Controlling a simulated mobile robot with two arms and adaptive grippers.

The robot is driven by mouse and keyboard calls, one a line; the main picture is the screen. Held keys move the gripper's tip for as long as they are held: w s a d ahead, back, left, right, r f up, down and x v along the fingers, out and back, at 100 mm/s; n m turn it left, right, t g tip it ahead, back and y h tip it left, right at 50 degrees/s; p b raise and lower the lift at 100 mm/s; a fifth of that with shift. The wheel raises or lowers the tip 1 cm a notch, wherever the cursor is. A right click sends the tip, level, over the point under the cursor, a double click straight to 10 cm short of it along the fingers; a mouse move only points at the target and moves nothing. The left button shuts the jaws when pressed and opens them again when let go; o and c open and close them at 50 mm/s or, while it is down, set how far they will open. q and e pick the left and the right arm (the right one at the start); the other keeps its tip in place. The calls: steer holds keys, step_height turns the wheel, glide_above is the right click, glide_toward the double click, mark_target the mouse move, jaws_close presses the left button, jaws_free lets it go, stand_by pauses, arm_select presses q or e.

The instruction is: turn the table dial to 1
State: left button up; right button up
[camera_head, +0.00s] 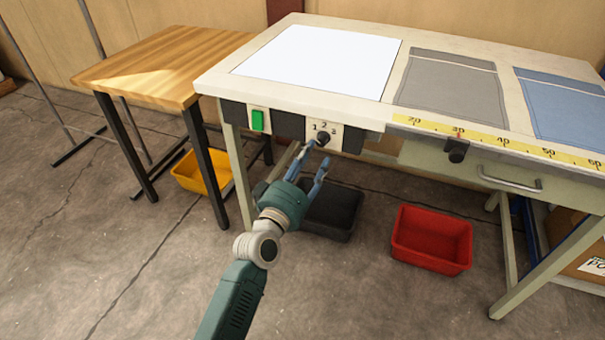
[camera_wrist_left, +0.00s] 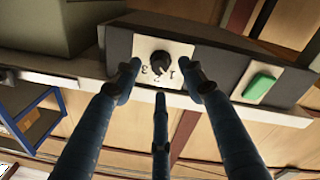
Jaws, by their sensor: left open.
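The dial (camera_head: 323,137) is a black knob on a white plate marked 1, 2 and 3, on the front of the table (camera_head: 225,84). It also shows in the left wrist view (camera_wrist_left: 161,60), where the picture is upside down. I cannot tell for sure which number it points to. My left gripper (camera_head: 314,160) is open, just in front of and below the dial. In the left wrist view its blue fingers (camera_wrist_left: 164,85) spread around the plate, and nothing is between them. I cannot tell whether a finger touches the panel. My right gripper is not in view.
A green button (camera_head: 258,120) sits left of the dial. A yellow ruler (camera_head: 480,138) with a black slider (camera_head: 456,150) runs along the front edge to the right. Black (camera_head: 331,212), red (camera_head: 431,240) and yellow (camera_head: 190,172) bins stand on the floor. A wooden table (camera_head: 165,62) stands left.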

arm_select(q)
steer(key=v, duration=0.6)
steer(key=shift+s, duration=0.4)
steer(key=shift+a, duration=0.1)
